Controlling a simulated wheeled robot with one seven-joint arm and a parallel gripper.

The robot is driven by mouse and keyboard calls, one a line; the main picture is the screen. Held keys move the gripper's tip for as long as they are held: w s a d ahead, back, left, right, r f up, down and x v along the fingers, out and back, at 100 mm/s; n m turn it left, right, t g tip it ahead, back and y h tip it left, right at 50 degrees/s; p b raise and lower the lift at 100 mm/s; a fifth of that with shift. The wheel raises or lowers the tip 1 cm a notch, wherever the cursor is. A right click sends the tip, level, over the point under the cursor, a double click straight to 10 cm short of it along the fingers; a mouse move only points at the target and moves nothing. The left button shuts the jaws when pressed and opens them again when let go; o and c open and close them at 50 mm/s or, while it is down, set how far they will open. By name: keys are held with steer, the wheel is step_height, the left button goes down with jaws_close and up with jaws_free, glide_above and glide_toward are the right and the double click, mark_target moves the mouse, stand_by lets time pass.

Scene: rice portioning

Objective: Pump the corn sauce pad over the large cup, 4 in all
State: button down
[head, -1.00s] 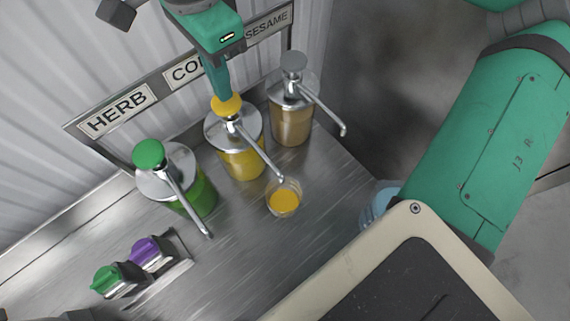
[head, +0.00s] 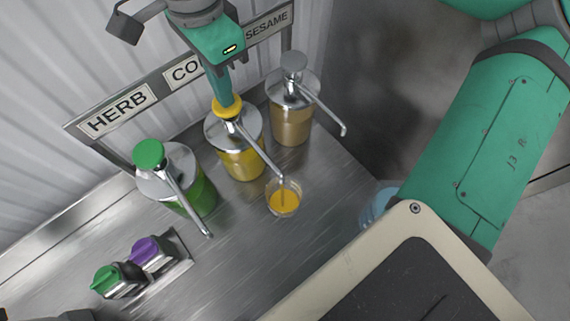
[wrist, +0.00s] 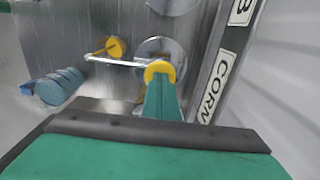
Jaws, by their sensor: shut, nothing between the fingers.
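The corn sauce pump is a clear jar of yellow sauce (head: 241,160) with a steel lid and a yellow pad (head: 227,109) on top. My gripper (head: 226,100) is shut with its fingertips on the yellow pad, pressing it down; the wrist view also shows the fingers on the pad (wrist: 159,70). The pump's spout reaches over a clear cup (head: 284,204) that holds yellow sauce. A stream of sauce runs from the spout tip into the cup. The cup also shows in the wrist view (wrist: 114,48).
The green herb pump (head: 178,180) stands left and the tan sesame pump (head: 292,112) right of the corn pump. Labels (head: 117,111) hang on a rail behind. Green and purple knobs (head: 150,254) sit front left.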

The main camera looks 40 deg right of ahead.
steer(key=shift+f, duration=0.85)
steer(key=shift+r, duration=1.7)
steer(key=shift+w, duration=0.1)
steer(key=shift+f, duration=0.3)
